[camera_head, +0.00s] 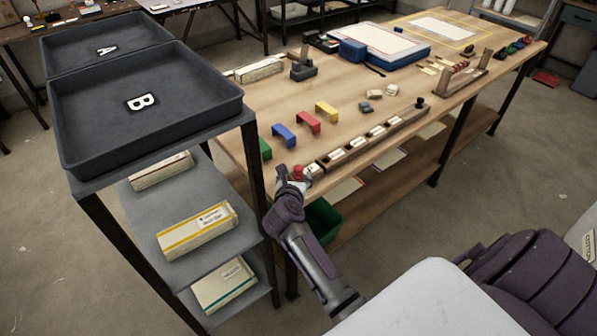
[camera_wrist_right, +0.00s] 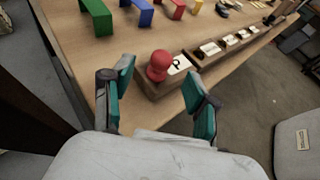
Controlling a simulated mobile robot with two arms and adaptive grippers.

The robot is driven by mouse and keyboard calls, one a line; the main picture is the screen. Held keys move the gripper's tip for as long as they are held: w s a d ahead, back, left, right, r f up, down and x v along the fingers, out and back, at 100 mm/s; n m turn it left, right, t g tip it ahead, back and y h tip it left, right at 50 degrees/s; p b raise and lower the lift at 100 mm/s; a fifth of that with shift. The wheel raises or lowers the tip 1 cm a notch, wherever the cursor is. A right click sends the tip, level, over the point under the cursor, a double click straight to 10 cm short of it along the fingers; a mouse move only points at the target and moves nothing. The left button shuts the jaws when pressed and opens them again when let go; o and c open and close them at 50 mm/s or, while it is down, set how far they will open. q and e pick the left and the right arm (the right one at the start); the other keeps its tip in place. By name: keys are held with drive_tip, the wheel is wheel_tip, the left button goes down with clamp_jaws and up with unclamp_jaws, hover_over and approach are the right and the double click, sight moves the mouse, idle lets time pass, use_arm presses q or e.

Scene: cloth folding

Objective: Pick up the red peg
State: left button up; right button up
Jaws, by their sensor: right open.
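The red peg (camera_wrist_right: 159,64) has a round head and stands upright at the left end of a wooden block with a white letter label (camera_wrist_right: 179,65) in the wrist view. In the head view the red peg (camera_head: 298,172) shows at the table's near left corner, just past my right gripper (camera_head: 289,179). In the wrist view my right gripper (camera_wrist_right: 160,76) is open, its teal-padded fingers to either side of the peg and apart from it. Nothing is held. My left gripper is in neither view.
A wooden strip with labelled slots (camera_head: 375,135) runs along the table edge. Green (camera_head: 265,149), blue (camera_head: 284,135), red (camera_head: 308,122) and yellow (camera_head: 327,112) arches stand behind. A shelf rack with black tray B (camera_head: 105,152) stands left. A green bin (camera_head: 322,222) sits below.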

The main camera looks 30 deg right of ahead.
sight(298, 170)
drive_tip(key=shift+p+x, duration=0.45)
drive_tip(key=shift+x, duration=2.55)
drive_tip(key=shift+d+r, duration=0.1)
drive_tip(key=shift+r, duration=0.05)
drive_tip(key=shift+s, duration=0.1)
drive_tip(key=shift+c, duration=0.4)
clamp_jaws()
